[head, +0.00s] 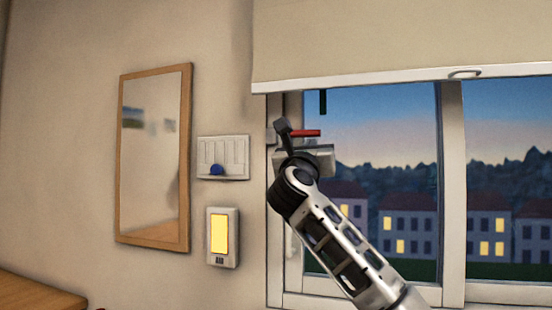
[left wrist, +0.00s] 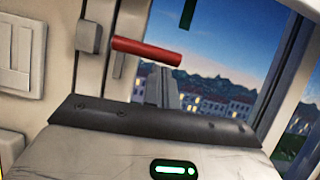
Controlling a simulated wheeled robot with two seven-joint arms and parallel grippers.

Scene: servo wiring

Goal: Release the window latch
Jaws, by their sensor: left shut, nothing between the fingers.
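The window latch shows as a red handle (head: 305,133) lying nearly level at the upper left of the window in the head view. In the left wrist view the red handle (left wrist: 146,53) points right from the window's left frame, its right end slightly lower. My left gripper (left wrist: 165,70) is shut and empty, its grey fingertips just below the handle's right half. I cannot tell whether they touch it. In the head view my left gripper's body (head: 318,158) is just below the handle, and its fingers are hidden. My right gripper is not in view.
A cream blind (head: 400,40) covers the window's top, with a dark strip (head: 322,102) hanging below. A white switch panel (head: 222,157), a lit yellow panel (head: 219,237) and a mirror (head: 152,155) are on the left wall. A wooden surface (head: 35,293) is at lower left.

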